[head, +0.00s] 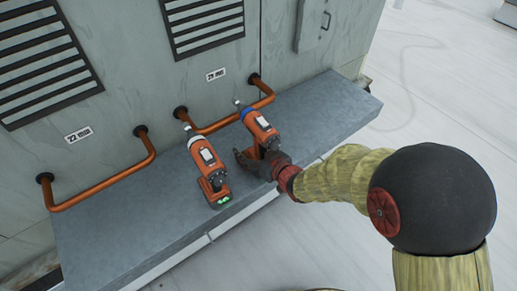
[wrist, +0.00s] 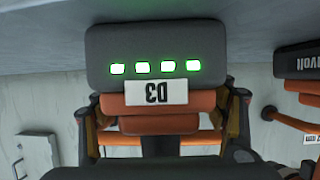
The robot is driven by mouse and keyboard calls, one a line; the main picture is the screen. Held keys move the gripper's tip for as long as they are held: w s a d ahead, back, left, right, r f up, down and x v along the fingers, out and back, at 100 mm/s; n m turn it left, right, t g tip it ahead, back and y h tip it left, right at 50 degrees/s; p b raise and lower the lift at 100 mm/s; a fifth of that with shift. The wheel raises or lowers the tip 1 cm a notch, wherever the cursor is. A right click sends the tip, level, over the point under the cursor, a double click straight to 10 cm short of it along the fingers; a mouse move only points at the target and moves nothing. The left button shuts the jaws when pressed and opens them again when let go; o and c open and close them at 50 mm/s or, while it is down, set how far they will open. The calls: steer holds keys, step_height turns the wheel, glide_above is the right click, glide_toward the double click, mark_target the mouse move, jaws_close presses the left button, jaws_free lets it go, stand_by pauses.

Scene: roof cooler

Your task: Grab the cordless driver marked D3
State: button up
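The driver marked D3 (head: 262,131) is orange and dark with a blue collar, on the grey ledge in the head view. My gripper (head: 258,165) is at its near end and hides its base there. In the wrist view its dark battery base (wrist: 156,45) shows four-square green lights in a row and an upside-down D3 label (wrist: 156,93). The two fingers stand apart on either side of the orange body, around it; I see no clear sign of a closed grip.
The grey ledge (head: 130,235) runs along the cooler wall. Copper-coloured pipes (head: 110,182) stick out from the wall behind the drivers. In the wrist view a dark battery (wrist: 300,60) with partial lettering is close on the right. The ledge's right end is clear.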

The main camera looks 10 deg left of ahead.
steer(key=c, duration=1.7)
jaws_close()
steer(key=shift+w+r, duration=0.1)
steer(key=shift+r, duration=0.05)
